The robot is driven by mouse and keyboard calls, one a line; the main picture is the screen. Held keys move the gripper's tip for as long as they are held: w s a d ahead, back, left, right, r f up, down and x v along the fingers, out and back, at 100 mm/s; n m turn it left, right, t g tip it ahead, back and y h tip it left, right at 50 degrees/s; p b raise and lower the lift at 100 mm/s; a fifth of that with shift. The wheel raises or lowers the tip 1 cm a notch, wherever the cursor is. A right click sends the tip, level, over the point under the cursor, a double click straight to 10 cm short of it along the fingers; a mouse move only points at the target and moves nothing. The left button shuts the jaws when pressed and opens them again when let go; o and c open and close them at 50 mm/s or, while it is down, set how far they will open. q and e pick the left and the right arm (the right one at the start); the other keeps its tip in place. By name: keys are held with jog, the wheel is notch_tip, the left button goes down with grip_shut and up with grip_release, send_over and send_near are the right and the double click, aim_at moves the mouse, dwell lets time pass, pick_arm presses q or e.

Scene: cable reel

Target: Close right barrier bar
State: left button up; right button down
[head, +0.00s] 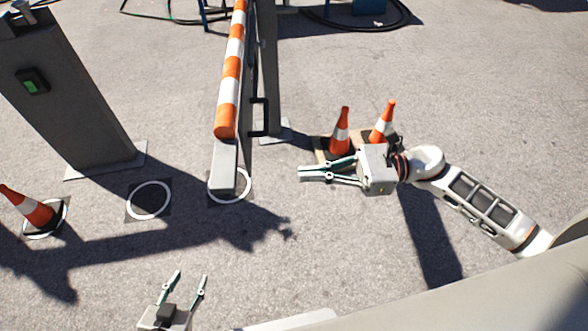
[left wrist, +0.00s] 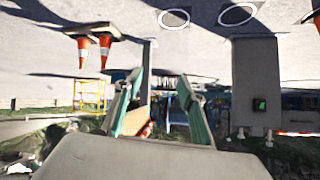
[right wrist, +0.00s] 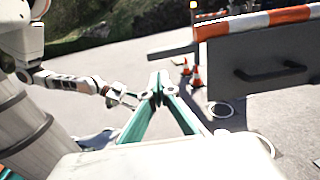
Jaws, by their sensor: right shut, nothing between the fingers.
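The orange-and-white striped barrier bar (head: 230,85) runs up the middle of the head view, its plain grey end (head: 224,165) nearest me. A black handle (head: 259,117) sits on its right side. In the right wrist view the striped bar (right wrist: 265,22) shows at upper right, above a grey panel with the black handle (right wrist: 270,71). My right gripper (head: 302,172) is shut and empty, right of the bar's near end and apart from the handle. My left gripper (head: 189,277) is open and empty at the bottom of the head view, also apart from the bar.
A grey post (head: 65,100) with a green button (head: 31,83) stands at left. Two traffic cones (head: 340,130) (head: 383,122) stand behind my right gripper. Another cone (head: 28,208) is at far left. White rings (head: 149,200) mark the ground. The near pavement is clear.

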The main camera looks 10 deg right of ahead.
jog(key=p, duration=0.3)
send_near(236, 178)
jog(key=a, duration=0.2)
jog(key=w+a, duration=0.1)
jog(key=a, duration=0.2)
jog(key=shift+w+a+f, duration=0.1)
jog(key=shift+w+a, duration=0.1)
jog(key=shift+a+f, duration=0.1)
jog(key=shift+a, duration=0.45)
pick_arm(q)
jog(key=shift+s+d+r, duration=0.1)
jog(key=shift+d+r, duration=0.05)
jog(key=shift+r, duration=0.4)
jog(key=shift+s+d+r, duration=0.1)
jog(key=shift+r, duration=0.4)
pick_arm(e)
jog(key=shift+w+a, duration=0.1)
jog(key=shift+a, duration=0.15)
